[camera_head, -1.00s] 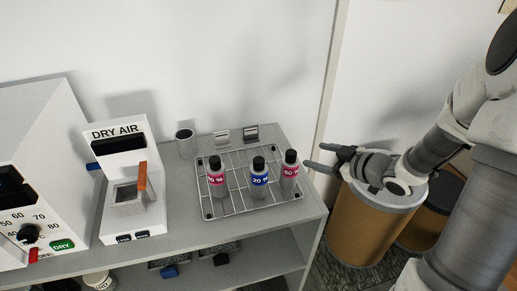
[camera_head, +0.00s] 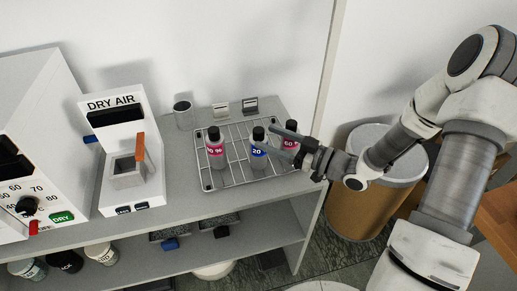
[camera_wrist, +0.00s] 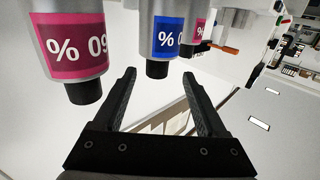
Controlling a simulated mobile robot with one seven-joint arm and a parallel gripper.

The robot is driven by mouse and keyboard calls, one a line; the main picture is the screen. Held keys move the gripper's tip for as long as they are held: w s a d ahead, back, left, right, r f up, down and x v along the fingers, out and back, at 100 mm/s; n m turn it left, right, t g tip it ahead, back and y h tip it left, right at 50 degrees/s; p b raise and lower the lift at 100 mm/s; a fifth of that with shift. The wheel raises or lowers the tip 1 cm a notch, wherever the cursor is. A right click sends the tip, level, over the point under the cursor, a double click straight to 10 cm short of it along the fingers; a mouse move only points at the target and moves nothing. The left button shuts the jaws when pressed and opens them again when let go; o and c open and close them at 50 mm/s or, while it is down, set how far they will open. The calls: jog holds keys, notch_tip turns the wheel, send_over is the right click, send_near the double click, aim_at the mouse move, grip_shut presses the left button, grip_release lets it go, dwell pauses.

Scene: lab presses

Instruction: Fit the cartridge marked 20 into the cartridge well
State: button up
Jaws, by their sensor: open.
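The cartridge marked 20 (camera_head: 258,153), silver with a blue label and black cap, stands upright on a wire rack between two pink-labelled cartridges. In the wrist view, its picture inverted, the blue-labelled cartridge (camera_wrist: 165,38) is just beyond the gap between my fingers. My gripper (camera_head: 262,136) is open and empty, reaching in from the right; its fingers partly overlap the 20 cartridge and the right pink cartridge (camera_head: 290,143). I cannot tell whether they touch. The grey square holder with an orange lever (camera_head: 126,178) on the DRY AIR unit seems to be the cartridge well.
The left pink cartridge (camera_head: 215,150) stands close by on the wire rack (camera_head: 208,184). A grey cup (camera_head: 183,115) and two small metal stands (camera_head: 221,109) are behind. A white machine with a dial (camera_head: 30,150) is at left. A drum (camera_head: 350,205) stands right of the bench.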

jog(key=x, duration=0.7)
jog(key=shift+w+f, duration=0.3)
jog(key=shift+a, duration=0.1)
grip_shut()
dwell(1.1)
